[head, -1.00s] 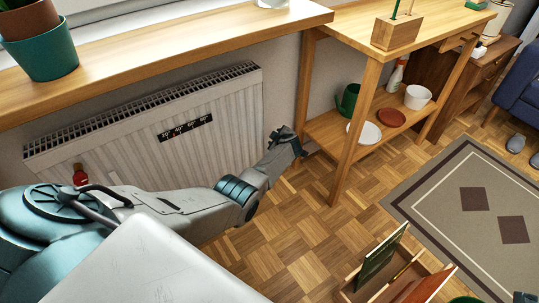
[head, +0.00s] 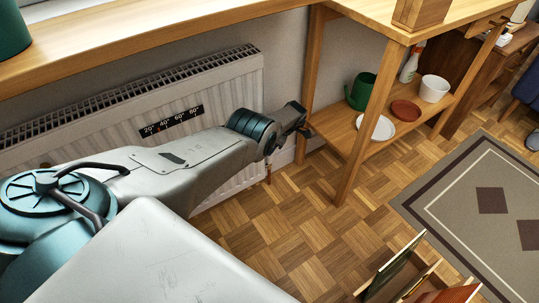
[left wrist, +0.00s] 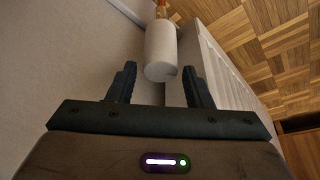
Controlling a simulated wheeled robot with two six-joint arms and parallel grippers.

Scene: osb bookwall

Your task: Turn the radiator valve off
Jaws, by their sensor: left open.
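The radiator (head: 215,85) is white and ribbed, on the wall under the wooden sill. Its valve knob (left wrist: 161,50) is a white cylinder in the left wrist view, with a brass and copper fitting (left wrist: 162,10) beyond it. My left gripper (left wrist: 159,69) is open, with one finger to each side of the knob's near end; I cannot tell how far it sits between them. No contact shows. In the head view my left gripper (head: 301,116) is at the radiator's right end and the knob is hidden behind my arm. A copper pipe (head: 268,173) shows below. My right gripper is not in view.
A wooden bench (head: 345,150) stands right of the radiator, its leg near my left gripper. Its shelf holds a green watering can (head: 361,92), plates and a white pot (head: 434,88). A box with upright books (head: 395,268) is on the parquet floor. The sill (head: 150,45) overhangs the radiator.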

